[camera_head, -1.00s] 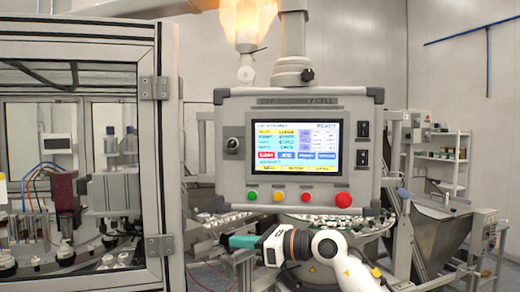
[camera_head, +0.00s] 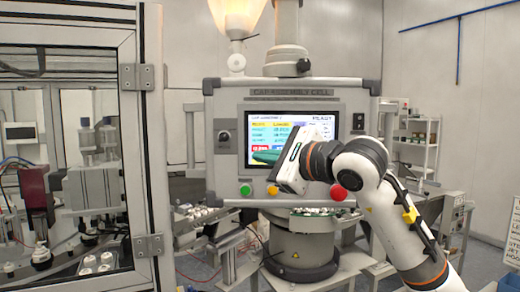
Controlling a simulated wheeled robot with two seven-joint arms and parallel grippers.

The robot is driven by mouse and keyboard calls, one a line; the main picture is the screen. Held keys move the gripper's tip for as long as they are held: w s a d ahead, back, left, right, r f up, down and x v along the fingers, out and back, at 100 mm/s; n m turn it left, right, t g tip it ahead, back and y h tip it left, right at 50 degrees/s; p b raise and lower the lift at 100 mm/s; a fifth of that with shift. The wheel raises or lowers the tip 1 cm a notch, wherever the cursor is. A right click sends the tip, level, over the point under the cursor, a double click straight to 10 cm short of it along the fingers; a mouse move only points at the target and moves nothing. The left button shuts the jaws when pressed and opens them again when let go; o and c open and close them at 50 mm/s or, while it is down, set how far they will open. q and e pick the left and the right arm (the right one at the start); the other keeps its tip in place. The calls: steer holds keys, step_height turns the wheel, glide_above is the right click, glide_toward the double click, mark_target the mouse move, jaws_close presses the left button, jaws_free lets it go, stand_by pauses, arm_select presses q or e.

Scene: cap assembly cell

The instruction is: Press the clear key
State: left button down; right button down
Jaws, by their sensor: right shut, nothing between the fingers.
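The control panel (camera_head: 350,95) has a lit touch screen (camera_head: 285,118) with coloured rows and keys. A red key (camera_head: 258,149) shows at the screen's lower left, its label too small to read. I cannot tell which key is the clear key. My right gripper (camera_head: 266,157), with green fingertips, is in front of the screen's lower part and is shut and empty. It hides much of the lower key rows. I cannot tell whether the fingertips touch the screen. My left gripper is not in view.
Below the screen are a green button (camera_head: 246,190), a yellow button (camera_head: 272,190) and a large red button (camera_head: 338,192). A framed machine enclosure (camera_head: 150,180) stands at the left. A round feeder (camera_head: 300,245) stands below the panel.

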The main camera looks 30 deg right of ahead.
steer(key=p, duration=0.2)
glide_toward(253, 149)
steer(key=w+a, duration=0.3)
steer(key=shift+w+d+f+p, duration=0.2)
steer(key=shift+w+d+p, duration=0.25)
steer(key=shift+w, duration=0.3)
stand_by(1.3)
steer(key=shift+w+d, duration=0.2)
steer(key=shift+w, duration=0.2)
steer(key=shift+w+d, duration=0.15)
steer(key=shift+w, duration=0.05)
stand_by(0.5)
steer(key=shift+s, duration=0.15)
steer(key=shift+s+a, duration=0.4)
steer(key=shift+s, duration=0.05)
stand_by(0.3)
